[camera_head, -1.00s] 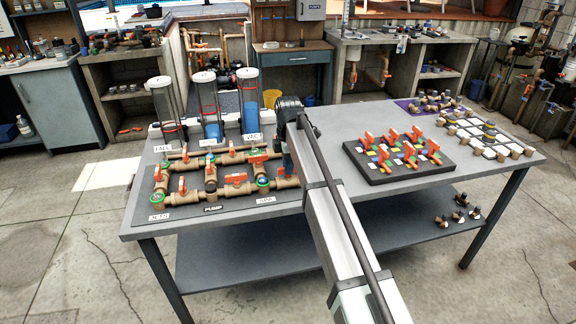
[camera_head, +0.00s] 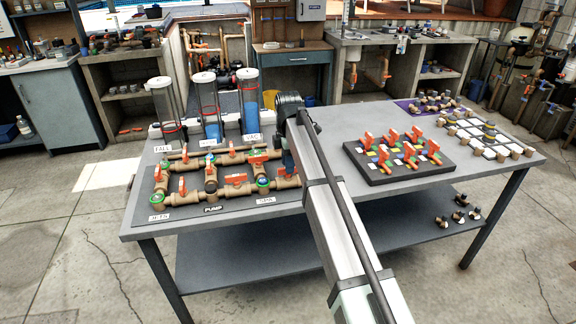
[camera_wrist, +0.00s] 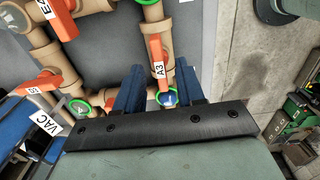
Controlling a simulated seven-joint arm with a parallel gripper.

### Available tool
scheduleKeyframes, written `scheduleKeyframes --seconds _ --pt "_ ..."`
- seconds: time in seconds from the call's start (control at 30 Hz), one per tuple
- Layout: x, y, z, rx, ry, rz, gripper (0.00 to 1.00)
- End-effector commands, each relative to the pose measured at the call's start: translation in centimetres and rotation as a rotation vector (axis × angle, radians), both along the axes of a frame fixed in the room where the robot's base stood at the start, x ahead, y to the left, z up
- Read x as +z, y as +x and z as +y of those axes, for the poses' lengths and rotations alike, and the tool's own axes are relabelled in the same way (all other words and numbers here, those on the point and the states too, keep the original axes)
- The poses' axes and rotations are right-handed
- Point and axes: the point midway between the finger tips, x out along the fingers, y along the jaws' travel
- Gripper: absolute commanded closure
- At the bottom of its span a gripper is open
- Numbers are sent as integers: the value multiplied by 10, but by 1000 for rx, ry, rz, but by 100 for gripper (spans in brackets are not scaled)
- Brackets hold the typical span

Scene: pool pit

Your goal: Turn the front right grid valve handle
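The grid of tan pipes with orange valve handles lies on a dark mat (camera_head: 185,210) at the left of the table in the head view. One orange handle (camera_head: 236,178) shows in its front row, and another (camera_head: 257,160) near its right side. My gripper (camera_wrist: 158,88) is open in the wrist view, its two blue fingers on either side of an orange handle labelled A3 (camera_wrist: 156,52). Gaps seem to show beside the handle. A green-ringed fitting (camera_wrist: 168,98) is partly hidden by my gripper.
Three clear tubes (camera_head: 207,95) stand behind the grid, close to my gripper. A dark board (camera_head: 380,175) with several orange handles lies right of my arm. White tiles and fittings (camera_head: 485,138) cover the table's right end. Bare table (camera_head: 330,122) shows behind the board.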

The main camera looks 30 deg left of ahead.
Motion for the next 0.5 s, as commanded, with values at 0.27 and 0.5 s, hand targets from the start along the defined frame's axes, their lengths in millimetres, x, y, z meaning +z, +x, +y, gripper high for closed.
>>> scheduleKeyframes --seconds 0.27,0.5 --pt "54 1 1 0 2 -2 62" --pt "96 1 1 0 1 -1 62"
